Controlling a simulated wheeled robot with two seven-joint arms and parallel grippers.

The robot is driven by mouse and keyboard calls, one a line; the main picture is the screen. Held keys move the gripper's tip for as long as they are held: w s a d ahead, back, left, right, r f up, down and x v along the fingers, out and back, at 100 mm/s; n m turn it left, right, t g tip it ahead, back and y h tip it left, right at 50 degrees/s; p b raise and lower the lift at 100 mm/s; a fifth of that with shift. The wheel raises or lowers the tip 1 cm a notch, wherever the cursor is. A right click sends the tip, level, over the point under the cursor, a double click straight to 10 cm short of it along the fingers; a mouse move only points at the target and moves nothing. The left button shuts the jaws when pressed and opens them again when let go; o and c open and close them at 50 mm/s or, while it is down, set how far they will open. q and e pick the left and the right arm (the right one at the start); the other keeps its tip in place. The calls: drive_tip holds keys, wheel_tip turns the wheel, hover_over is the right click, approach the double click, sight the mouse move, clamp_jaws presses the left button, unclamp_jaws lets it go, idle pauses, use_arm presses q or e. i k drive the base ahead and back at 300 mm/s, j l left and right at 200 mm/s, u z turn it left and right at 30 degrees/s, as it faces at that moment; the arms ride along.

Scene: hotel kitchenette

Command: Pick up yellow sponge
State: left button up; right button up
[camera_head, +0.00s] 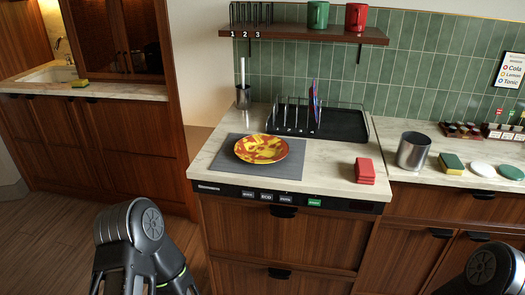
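A yellow sponge with a green top (452,163) lies on the right counter, just right of the metal cup. A second yellow and green sponge (80,83) lies at the front edge of the far-left sink counter. Only dark links of my arms show, at the bottom left and the bottom right corner. Both are well apart from the sponges. No fingertips of either gripper can be seen.
A metal cup (413,151), red sponges or cloths (365,171), and white discs (483,169) stand on the counter. A patterned plate (261,148) lies on a grey mat (287,171). A black dish rack (342,122) is behind. Open floor (50,225) lies at left.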

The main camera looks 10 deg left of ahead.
sight(80, 83)
drive_tip(key=u, duration=1.5)
drive_tip(key=i+j+u, duration=0.25)
drive_tip(key=i, duration=0.25)
drive_tip(key=i+u, duration=0.25)
drive_tip(key=i, duration=0.25)
drive_tip(key=i+j, duration=0.15)
drive_tip(key=i, duration=1.75)
drive_tip(key=i+j+z, duration=0.1)
drive_tip(key=i+z, duration=0.35)
drive_tip(key=i+j+z, duration=0.15)
drive_tip(key=i+z, duration=0.15)
drive_tip(key=z, duration=0.2)
drive_tip(key=i+j+z, duration=0.3)
drive_tip(key=z, duration=0.15)
drive_tip(key=i+j+z, duration=0.25)
drive_tip(key=j+z, duration=0.2)
drive_tip(key=i+j+z, duration=0.15)
drive_tip(key=j+z, duration=0.8)
drive_tip(key=j, duration=0.15)
drive_tip(key=j+z, duration=0.45)
drive_tip(key=j, duration=0.1)
